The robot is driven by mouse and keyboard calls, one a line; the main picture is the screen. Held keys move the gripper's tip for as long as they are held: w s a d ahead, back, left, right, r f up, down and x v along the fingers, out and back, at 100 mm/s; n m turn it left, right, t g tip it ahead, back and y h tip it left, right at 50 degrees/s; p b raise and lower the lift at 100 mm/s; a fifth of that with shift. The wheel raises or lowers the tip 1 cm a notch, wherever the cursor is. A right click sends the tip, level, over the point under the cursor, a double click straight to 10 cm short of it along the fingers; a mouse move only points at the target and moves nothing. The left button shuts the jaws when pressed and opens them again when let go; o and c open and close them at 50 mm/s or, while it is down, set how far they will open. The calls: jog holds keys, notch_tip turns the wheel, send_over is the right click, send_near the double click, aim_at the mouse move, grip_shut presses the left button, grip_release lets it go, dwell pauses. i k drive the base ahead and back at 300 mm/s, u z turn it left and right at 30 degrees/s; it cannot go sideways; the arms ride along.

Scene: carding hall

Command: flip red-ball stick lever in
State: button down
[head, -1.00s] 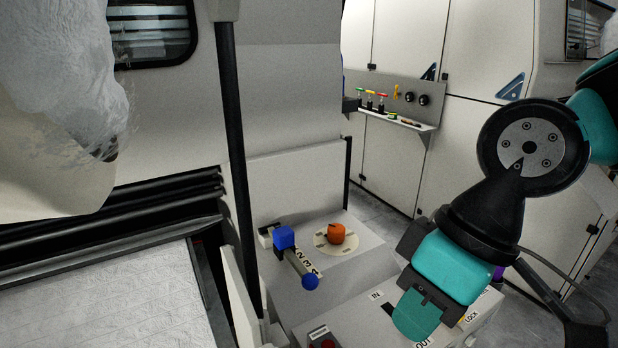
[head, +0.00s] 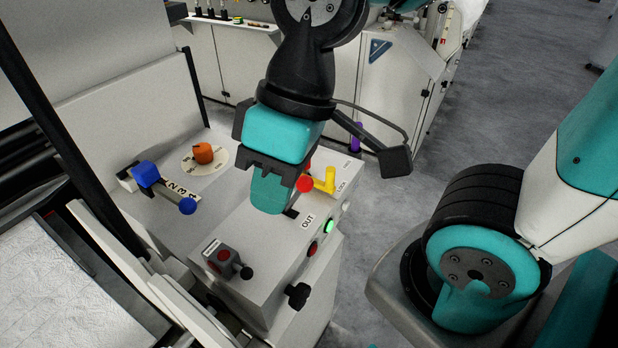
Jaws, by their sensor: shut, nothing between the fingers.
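The red ball (head: 305,184) of the stick lever shows just right of my gripper's fingertips, above the top of the white control box. Its stick is mostly hidden behind my gripper, and a dark slot (head: 291,212) shows below it. The OUT label (head: 308,221) is at the near end of the slot; the IN label is not visible, probably covered by my gripper. My gripper (head: 268,192) is shut and empty, pointing down over the box beside the red ball. I cannot tell whether it touches the ball.
A yellow handle (head: 325,181) by the LOCK label stands close right of the red ball. A blue-knobbed lever (head: 187,206) and an orange knob (head: 203,153) are to the left. A small black-tipped red switch (head: 224,258) sits at the near left.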

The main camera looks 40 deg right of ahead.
aim_at(304, 183)
jog(key=u, duration=1)
jog(key=k, duration=1.05)
jog(key=z, duration=0.95)
